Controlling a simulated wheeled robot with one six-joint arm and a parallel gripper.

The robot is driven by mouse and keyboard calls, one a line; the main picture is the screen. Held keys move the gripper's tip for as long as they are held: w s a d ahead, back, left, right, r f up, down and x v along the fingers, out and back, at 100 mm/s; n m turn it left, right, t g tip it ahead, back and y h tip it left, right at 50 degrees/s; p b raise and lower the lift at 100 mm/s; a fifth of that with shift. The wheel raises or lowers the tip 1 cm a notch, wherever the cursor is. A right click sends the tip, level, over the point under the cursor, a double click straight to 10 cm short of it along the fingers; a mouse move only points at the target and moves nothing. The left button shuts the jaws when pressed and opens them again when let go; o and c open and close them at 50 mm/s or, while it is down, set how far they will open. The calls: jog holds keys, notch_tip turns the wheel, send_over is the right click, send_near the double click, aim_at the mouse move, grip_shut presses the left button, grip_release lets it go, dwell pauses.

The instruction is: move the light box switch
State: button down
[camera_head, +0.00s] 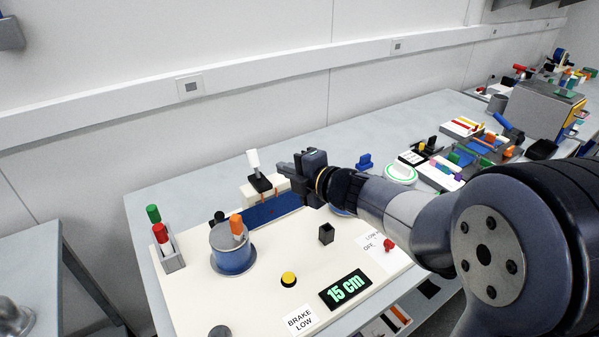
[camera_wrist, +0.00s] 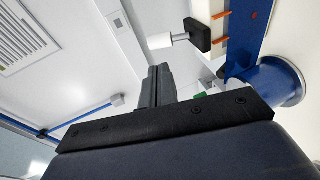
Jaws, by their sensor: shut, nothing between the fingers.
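A white-handled lever (camera_head: 253,160) stands up from a black base (camera_head: 261,184) on a white block at the back of the cream panel (camera_head: 190,300). The lever also shows in the wrist view (camera_wrist: 160,41), above the fingertips. A small red knob (camera_head: 389,245) sits at the panel's right beside a label (camera_head: 372,243) reading LOW and OFF. The pictures do not settle which one is the light box switch. My gripper (camera_head: 281,168) is shut and empty, just right of the lever and apart from it. Its closed fingers show in the wrist view (camera_wrist: 158,73).
The panel also carries a blue cylinder (camera_head: 233,260) with an orange peg, a yellow button (camera_head: 289,279), a small black square holder (camera_head: 326,234) and a "15 cm" display (camera_head: 345,289). A holder with red and green pegs (camera_head: 169,249) stands left. Cluttered trays lie right.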

aim_at(256, 158)
jog(key=x, duration=0.7)
jog(key=shift+w+a+p, duration=0.2)
jog(key=shift+a+p, duration=0.05)
jog(key=shift+p, duration=0.05)
jog(key=shift+w+a+r+p, duration=0.1)
jog(key=shift+r+p, duration=0.15)
jog(key=shift+p, duration=0.8)
jog(key=shift+w+a+r+g+h+p, duration=0.1)
jog(key=shift+g+h+p, duration=0.2)
jog(key=shift+p, duration=1.15)
jog(key=shift+w+a, duration=0.1)
jog(key=shift+w, duration=0.05)
jog(key=shift+w+a+p, duration=0.2)
jog(key=shift+w+p, duration=0.05)
jog(key=shift+p, duration=0.05)
jog(key=shift+d+f, duration=0.1)
jog(key=shift+f, duration=0.2)
